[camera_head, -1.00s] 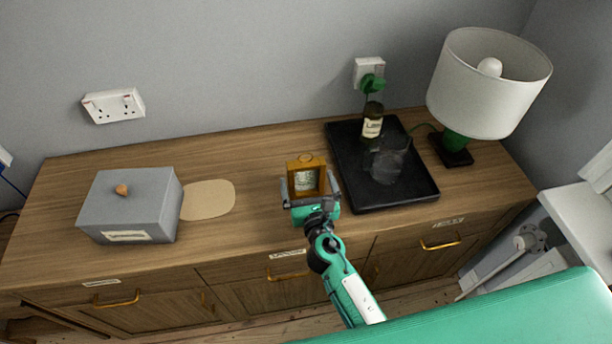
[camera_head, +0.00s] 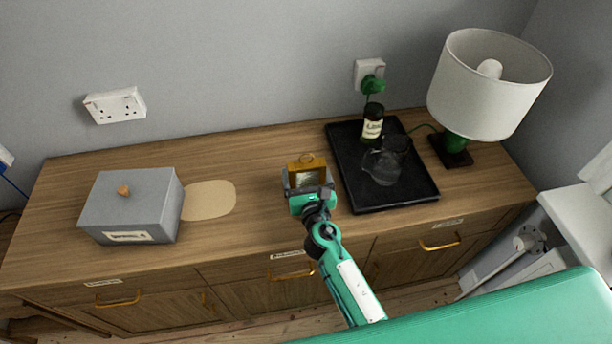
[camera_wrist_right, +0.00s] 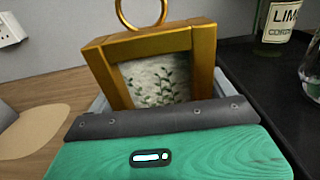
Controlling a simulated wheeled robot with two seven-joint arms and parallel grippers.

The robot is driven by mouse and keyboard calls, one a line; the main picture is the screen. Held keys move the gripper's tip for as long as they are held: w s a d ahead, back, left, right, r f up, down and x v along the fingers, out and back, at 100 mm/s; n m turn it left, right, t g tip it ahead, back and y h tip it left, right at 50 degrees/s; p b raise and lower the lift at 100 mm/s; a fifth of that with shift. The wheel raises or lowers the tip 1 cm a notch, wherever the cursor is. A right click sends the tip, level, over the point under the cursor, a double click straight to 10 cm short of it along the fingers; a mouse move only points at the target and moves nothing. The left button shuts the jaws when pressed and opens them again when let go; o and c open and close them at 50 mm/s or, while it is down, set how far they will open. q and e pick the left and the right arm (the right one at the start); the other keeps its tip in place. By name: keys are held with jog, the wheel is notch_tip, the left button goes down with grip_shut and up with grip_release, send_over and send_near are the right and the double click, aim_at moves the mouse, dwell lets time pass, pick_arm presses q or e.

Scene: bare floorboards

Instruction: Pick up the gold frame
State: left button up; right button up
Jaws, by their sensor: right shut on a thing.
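The gold frame (camera_head: 307,166) is above the middle of the sideboard, left of the black tray. It has a ring on top and a pale panel with a leafy plant print, clear in the right wrist view (camera_wrist_right: 155,65). My right gripper (camera_head: 308,186) is shut on the frame from the front. In the right wrist view, the gripper (camera_wrist_right: 155,110) hides the frame's lower part. I cannot tell whether the frame's base touches the wood. My left gripper is not in view.
The black tray (camera_head: 404,197) holds a dark labelled bottle (camera_head: 372,123) and a glass jug (camera_head: 382,167). A lamp (camera_head: 488,85) stands at the right. A grey lidded box (camera_head: 130,203) and a beige mat (camera_head: 209,200) lie left. The wood (camera_head: 262,200) between mat and frame is clear.

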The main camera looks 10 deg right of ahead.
notch_tip(320, 180, up, 10)
jog(key=p, duration=0.5)
notch_tip(320, 180, up, 10)
jog(key=p, duration=0.2)
dwell(0.5)
